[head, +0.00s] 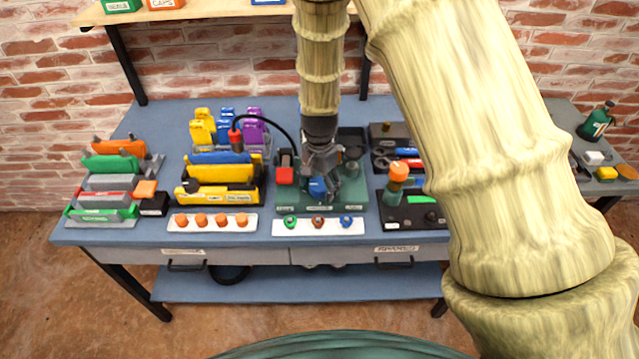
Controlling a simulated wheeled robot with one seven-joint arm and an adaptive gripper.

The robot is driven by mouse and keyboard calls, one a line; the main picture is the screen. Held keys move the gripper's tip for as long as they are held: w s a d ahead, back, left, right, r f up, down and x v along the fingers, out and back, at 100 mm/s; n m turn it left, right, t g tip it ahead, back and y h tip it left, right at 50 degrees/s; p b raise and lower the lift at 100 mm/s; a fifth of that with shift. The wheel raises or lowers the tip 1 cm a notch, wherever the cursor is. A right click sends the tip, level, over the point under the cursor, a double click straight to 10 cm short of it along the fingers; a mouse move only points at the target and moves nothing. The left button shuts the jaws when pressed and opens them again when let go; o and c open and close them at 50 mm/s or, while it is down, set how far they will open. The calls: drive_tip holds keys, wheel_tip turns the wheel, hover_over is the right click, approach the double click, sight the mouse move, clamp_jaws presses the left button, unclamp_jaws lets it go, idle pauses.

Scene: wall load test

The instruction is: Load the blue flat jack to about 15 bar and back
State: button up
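My arm reaches down from the top of the head view, and my gripper (322,188) is low over a green tray (350,203) at the middle of the bench. A small blue thing (317,185) is at my fingertips; I cannot tell whether they touch or hold it. The finger gap is too small to read. Blue upright pieces (226,118) stand between yellow and purple ones in the back rack. A blue flat piece (218,157) lies behind yellow ones in the rack in front. I cannot tell which blue piece is the flat jack. No pressure reading is legible.
A black hose (277,126) arches from a red-and-black fitting (236,138) toward the tray, close left of my gripper. A red block (285,176) stands beside it. White strips with orange caps (212,222) and coloured rings (318,226) line the front edge. An orange-topped post (398,178) stands right.

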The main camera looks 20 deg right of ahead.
sight(320, 184)
wheel_tip(320, 184, up, 12)
idle(0.8)
idle(0.7)
